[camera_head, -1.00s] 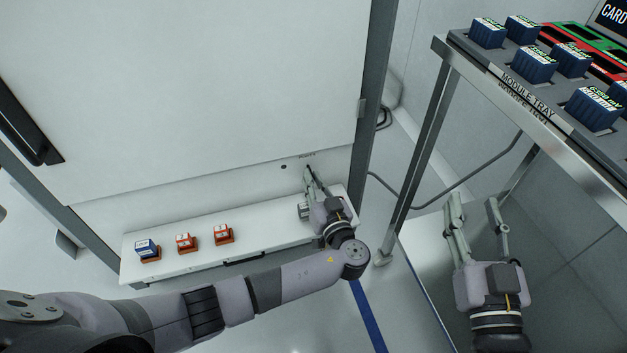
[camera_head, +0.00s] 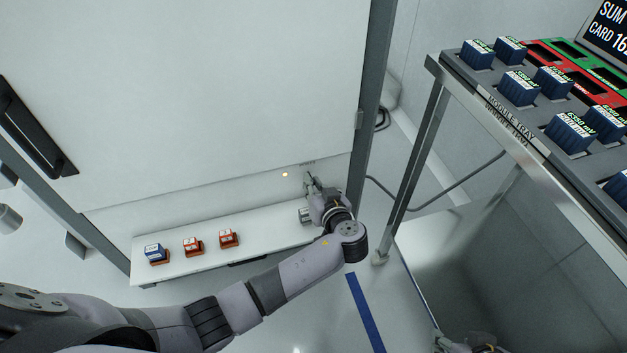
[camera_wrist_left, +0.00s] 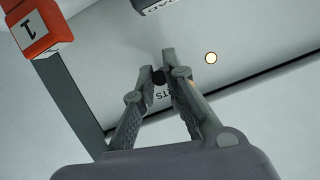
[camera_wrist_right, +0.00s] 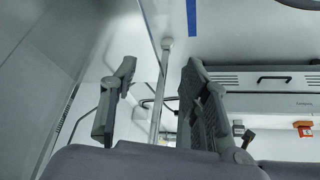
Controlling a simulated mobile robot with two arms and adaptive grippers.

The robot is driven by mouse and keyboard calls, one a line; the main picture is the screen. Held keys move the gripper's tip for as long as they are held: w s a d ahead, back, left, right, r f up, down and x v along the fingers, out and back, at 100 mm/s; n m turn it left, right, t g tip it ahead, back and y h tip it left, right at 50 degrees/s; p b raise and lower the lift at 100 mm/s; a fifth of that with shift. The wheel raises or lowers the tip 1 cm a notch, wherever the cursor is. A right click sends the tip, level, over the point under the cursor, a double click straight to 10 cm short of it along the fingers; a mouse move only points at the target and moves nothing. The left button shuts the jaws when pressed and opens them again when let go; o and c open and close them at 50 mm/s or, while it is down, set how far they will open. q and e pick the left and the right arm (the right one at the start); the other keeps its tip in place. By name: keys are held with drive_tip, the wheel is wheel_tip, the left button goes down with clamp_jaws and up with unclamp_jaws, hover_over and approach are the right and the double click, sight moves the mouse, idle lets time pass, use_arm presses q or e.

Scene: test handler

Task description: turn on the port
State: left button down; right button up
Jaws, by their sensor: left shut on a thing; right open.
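My left gripper (camera_head: 312,182) is at the white panel below the big cabinet door. In the left wrist view its fingers (camera_wrist_left: 162,72) are closed around a small black knob (camera_wrist_left: 160,92), mostly hidden between them. Partly covered lettering ending in "TS" sits beside the knob.
The module tray table (camera_head: 470,105) with several blue modules stands at the right.

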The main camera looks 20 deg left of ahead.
use_arm(q)
drive_tip(key=g+h+p, duration=0.1)
drive_tip(key=p, duration=0.2)
drive_tip(key=r+g+h+p, duration=0.1)
drive_tip(key=p, duration=0.2)
drive_tip(key=shift+w+a+r+g, duration=0.1)
drive_tip(key=shift+w+r+g, duration=0.05)
drive_tip(key=shift+r+g, duration=0.2)
drive_tip(key=shift+f, duration=0.1)
use_arm(e)
wheel_tip(320, 180, down, 12)
drive_tip(key=s+g, duration=0.2)
drive_tip(key=shift+d+f, duration=0.25)
drive_tip(key=shift+s, duration=0.1)
use_arm(q)
drive_tip(key=c, duration=1.7)
unclamp_jaws()
drive_tip(key=shift+o, duration=0.2)
